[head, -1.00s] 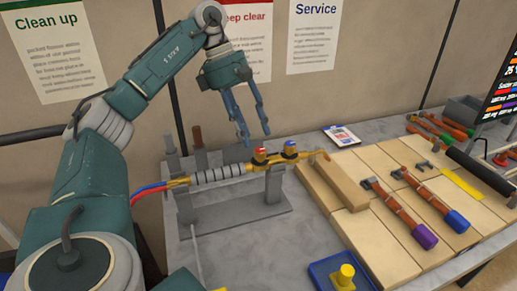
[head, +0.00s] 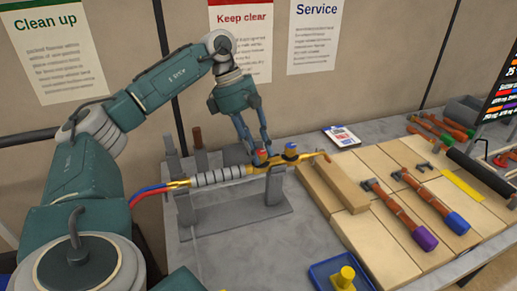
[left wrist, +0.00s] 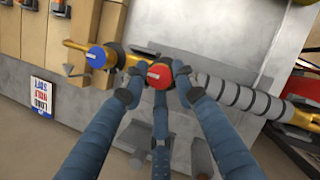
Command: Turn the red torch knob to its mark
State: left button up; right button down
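The red knob (head: 261,156) sits on the brass torch (head: 253,169), which lies on a grey stand (head: 262,212). A blue knob (head: 291,148) is to its right. In the left wrist view the red knob (left wrist: 160,76) has a pale pointer bar on its face; I cannot make out its mark. My left gripper (head: 259,151) is down at the red knob. In the left wrist view my left gripper's fingertips (left wrist: 157,85) stand apart around the red knob, with a small gap on the left. Whether any finger touches it is unclear. My right gripper is not in view.
Red and blue hoses (head: 147,194) run to the torch's left end. Wooden boards (head: 375,245) with tools lie to the right. A blue tray (head: 321,274) with a yellow part is at the front. A printed card (head: 341,136) lies behind.

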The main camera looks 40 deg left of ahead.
pick_arm(q)
jog(key=shift+n, duration=0.3)
jog(key=n+t+b, duration=0.1)
jog(key=n, duration=0.2)
jog(key=shift+s+d+f+b, duration=0.1)
jog(key=shift+s+b, duration=0.05)
jog(key=shift+b, duration=0.2)
jog(key=n+y, duration=0.1)
jog(key=n, duration=0.1)
jog(key=n+t+b, duration=0.1)
jog(key=n, duration=0.1)
jog(key=shift+d+t+y, duration=0.1)
jog(key=shift+t+y, duration=0.2)
jog(key=shift+y, duration=0.1)
jog(key=n, duration=0.1)
jog(key=n+y, duration=0.1)
jog(key=n, duration=0.3)
jog(key=shift+d+r+t+y, duration=0.15)
jog(key=shift+r+t+y, duration=0.1)
jog(key=shift+t+y, duration=0.05)
jog(key=n+y+p, duration=0.1)
jog(key=n, duration=0.3)
jog(key=shift+y, duration=0.4)
jog(key=shift+n+p, duration=0.3)
jog(key=shift+n, duration=0.4)
